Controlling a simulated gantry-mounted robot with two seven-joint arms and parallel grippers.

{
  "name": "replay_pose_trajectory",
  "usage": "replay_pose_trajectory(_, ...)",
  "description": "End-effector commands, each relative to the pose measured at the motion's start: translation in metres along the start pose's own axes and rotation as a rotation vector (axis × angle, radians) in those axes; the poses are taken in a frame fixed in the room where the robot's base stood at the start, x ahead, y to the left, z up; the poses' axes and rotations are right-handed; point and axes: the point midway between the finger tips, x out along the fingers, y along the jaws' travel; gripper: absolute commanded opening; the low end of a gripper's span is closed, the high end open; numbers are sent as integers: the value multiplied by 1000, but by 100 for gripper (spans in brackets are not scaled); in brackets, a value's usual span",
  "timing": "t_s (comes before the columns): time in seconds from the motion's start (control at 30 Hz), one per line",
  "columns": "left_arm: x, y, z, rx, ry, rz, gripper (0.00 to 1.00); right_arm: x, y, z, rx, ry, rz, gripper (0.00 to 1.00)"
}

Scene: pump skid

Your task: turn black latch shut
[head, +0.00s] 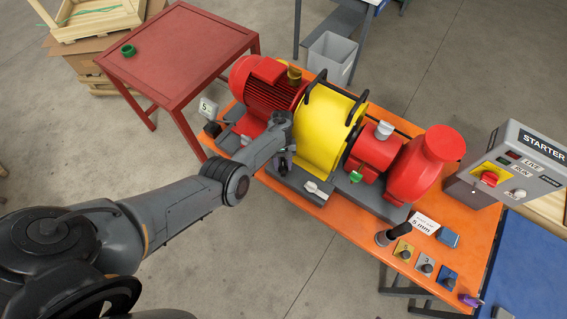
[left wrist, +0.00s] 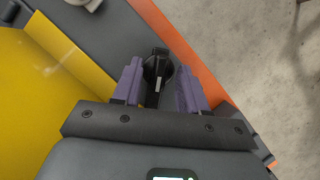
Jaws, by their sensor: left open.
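The black latch (left wrist: 157,64) shows in the left wrist view, between the two purple fingers of my left gripper (left wrist: 159,88). The fingers are apart with a gap on both sides of the latch, so the gripper is open around it; I cannot tell whether either finger touches it. A short pale mark shows on the latch. In the head view, my left gripper (head: 284,164) is at the near side of the yellow guard (head: 319,132), low by the grey base, and it hides the latch there. My right gripper is not in view.
A red motor (head: 266,88) and a red pump (head: 425,160) flank the guard on the orange table (head: 465,225). A grey starter box (head: 515,165) stands at right. Colored blocks with knobs lie at the front right. A red table (head: 180,50) stands at back left.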

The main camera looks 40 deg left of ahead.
Motion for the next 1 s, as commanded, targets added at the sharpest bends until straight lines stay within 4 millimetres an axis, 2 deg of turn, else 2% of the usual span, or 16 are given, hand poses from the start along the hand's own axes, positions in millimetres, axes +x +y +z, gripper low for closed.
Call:
replay_pose_trajectory(0.23,-12,0,5,-1,1,0,43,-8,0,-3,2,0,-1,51)
replay_pose_trajectory(0.47,-43,2,19,2,3,0,43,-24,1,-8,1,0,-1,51)
replay_pose_trajectory(0.7,-53,38,60,4,1,1,43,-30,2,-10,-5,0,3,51)
replay_pose_trajectory(1.0,-65,71,99,2,0,0,43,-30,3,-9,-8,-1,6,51)
